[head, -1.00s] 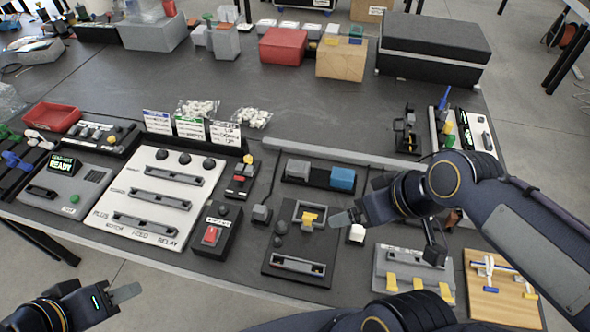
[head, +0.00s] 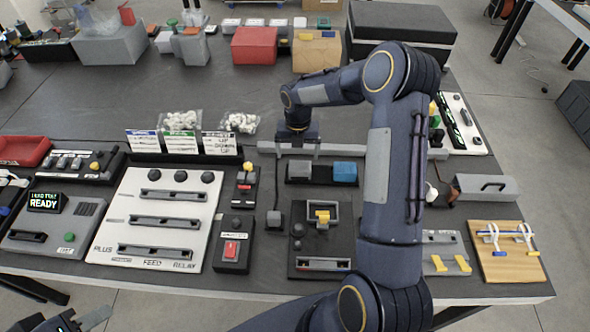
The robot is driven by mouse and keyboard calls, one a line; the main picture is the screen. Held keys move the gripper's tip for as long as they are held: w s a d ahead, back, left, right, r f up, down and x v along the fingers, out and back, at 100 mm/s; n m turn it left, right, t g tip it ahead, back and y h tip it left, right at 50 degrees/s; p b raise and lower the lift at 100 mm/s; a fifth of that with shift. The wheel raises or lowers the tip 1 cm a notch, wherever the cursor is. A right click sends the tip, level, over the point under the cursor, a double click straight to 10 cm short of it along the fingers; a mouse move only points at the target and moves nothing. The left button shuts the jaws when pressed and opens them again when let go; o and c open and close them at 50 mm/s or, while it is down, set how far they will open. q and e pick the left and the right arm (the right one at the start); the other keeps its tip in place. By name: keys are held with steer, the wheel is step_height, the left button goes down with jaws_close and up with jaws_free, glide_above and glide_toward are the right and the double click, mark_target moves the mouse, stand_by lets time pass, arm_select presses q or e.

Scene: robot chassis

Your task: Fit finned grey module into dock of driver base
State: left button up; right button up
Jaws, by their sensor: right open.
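The finned grey module appears to be the grey block (head: 300,171), beside a blue block (head: 345,172) in a dark tray; its fins are too small to make out. The driver base appears to be the dark plate (head: 308,240) in front of them. It has a square grey frame with a yellow part (head: 323,216) and a long grey slot (head: 323,264); I cannot tell which is the dock. My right gripper (head: 298,148) points down, open, just behind the grey block in the picture. My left gripper (head: 88,322) is partly cut off at the bottom left.
My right arm hides part of the table right of the driver base. A white panel (head: 212,225) with several slots and a red switch box (head: 233,245) stand left. A wooden board (head: 508,262) lies right. The table's middle back is clear.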

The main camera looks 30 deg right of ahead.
mark_target(300, 166)
steer(key=f, duration=0.2)
steer(key=f+p, duration=0.1)
steer(key=f, duration=0.1)
steer(key=f+p, duration=0.1)
steer(key=f, duration=0.1)
steer(key=shift+s+d+f, duration=0.2)
steer(key=shift+s+d, duration=0.05)
steer(key=shift+s, duration=0.1)
steer(key=shift+f, duration=0.25)
steer(key=c, duration=1.2)
steer(key=shift+r, duration=0.15)
